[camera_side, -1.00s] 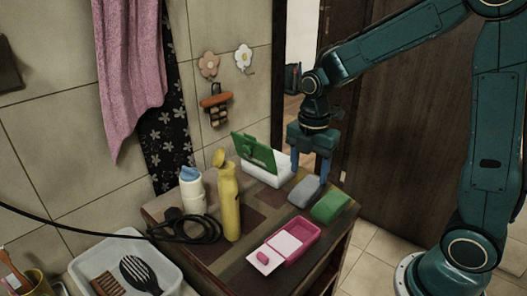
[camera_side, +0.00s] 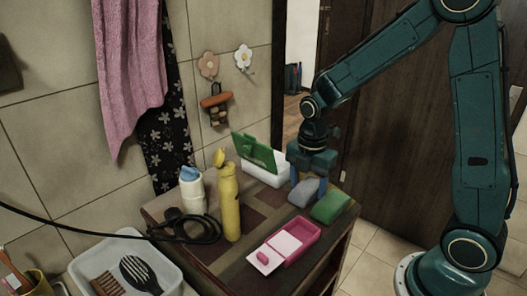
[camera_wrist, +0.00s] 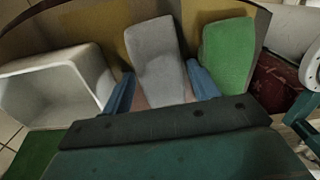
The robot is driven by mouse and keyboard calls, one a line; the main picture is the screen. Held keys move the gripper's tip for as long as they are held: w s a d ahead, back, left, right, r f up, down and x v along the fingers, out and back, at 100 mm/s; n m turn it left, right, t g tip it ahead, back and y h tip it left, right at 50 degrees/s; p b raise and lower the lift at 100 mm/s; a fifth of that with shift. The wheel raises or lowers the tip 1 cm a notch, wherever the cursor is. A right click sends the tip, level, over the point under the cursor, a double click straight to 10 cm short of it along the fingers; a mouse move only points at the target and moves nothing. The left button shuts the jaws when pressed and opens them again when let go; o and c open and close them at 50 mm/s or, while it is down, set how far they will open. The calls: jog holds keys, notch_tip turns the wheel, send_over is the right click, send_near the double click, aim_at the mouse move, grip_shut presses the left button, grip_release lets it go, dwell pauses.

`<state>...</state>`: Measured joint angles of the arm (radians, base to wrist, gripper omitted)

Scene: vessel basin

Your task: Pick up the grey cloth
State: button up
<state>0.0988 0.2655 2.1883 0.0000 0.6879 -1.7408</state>
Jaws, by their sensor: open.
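The grey cloth (camera_side: 304,191) is a soft-edged grey block on the cabinet top, between the white box and the green block. It also shows in the wrist view (camera_wrist: 157,62), with its lower end between the two blue fingers. My gripper (camera_side: 308,186) is open and low over the cloth, one finger on each side of it. In the wrist view my gripper (camera_wrist: 162,92) shows a gap between the right finger and the cloth and a wider gap on the left. I cannot tell whether the fingertips touch the cabinet top.
A green block (camera_side: 331,207) lies close on the right. A white box (camera_side: 262,172) with a raised green lid (camera_side: 253,151) stands close on the left. An open pink box (camera_side: 295,241), a yellow bottle (camera_side: 229,200) and a white bottle (camera_side: 192,192) stand nearer the camera.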

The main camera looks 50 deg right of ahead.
aim_at(308, 184)
jog(key=c, duration=0.7)
jog(key=shift+r, duration=0.1)
jog(key=shift+c, duration=0.2)
notch_tip(308, 184, up, 20)
dwell(0.4)
dwell(0.4)
